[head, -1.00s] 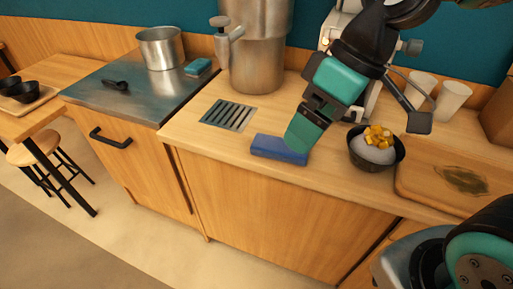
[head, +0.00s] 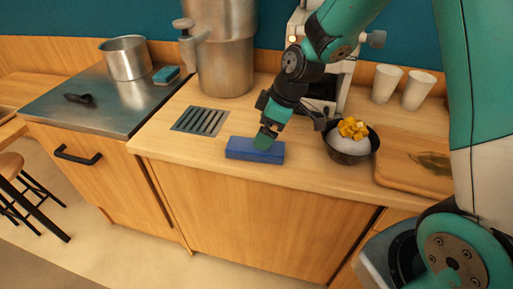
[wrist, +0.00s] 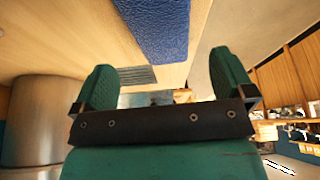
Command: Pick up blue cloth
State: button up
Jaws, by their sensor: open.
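In the wrist view the blue cloth (wrist: 160,28) shows at the top, beyond the fingertips. My gripper (head: 266,138) is at the cloth's right half, with its fingertips overlapping it in the head view. In the wrist view my gripper (wrist: 165,85) has its two green fingers wide apart with nothing between them. I cannot tell whether a finger touches the cloth.
A black bowl (head: 350,157) with white and yellow food stands right of my gripper, beside a wooden tray (head: 395,172). Two white cups (head: 418,90) stand behind. A steel dispenser (head: 224,70) and the drain grate (head: 200,121) are at the back left.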

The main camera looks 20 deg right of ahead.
jog(key=x, duration=0.5)
jog(key=shift+a+f+p, duration=0.1)
jog(key=shift+f+p, duration=0.25)
jog(key=shift+p, duration=0.05)
jog(key=shift+c, duration=0.2)
jog(key=c, duration=0.9)
